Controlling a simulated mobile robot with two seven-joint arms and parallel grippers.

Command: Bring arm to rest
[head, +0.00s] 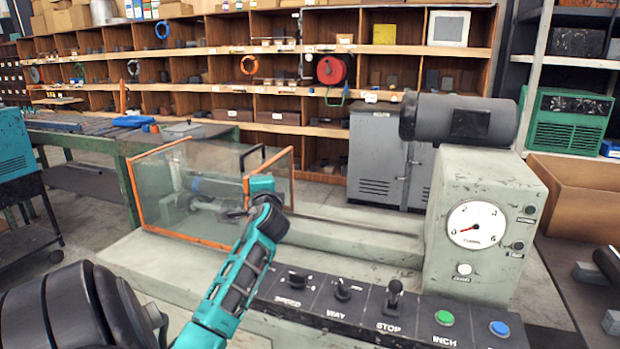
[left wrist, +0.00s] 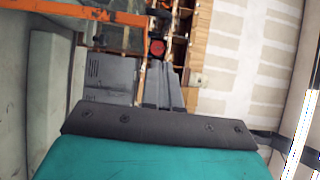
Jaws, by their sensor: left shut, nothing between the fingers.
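My left arm comes in from the bottom left in the head view, its teal forearm slanting up over the machine bed. My left gripper (head: 235,213) is a small dark shape at the arm's far end, beside the clear guard. It is shut and holds nothing; its fingers are partly hidden by the wrist. My right gripper is in neither view.
The orange-framed clear guard (head: 150,190) stands on the green-grey machine. The control panel (head: 365,310) with levers and buttons lies right of my forearm; the gauge housing (head: 487,265) rises behind it. A grey cabinet (head: 375,155) and shelving (head: 290,22) stand farther back.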

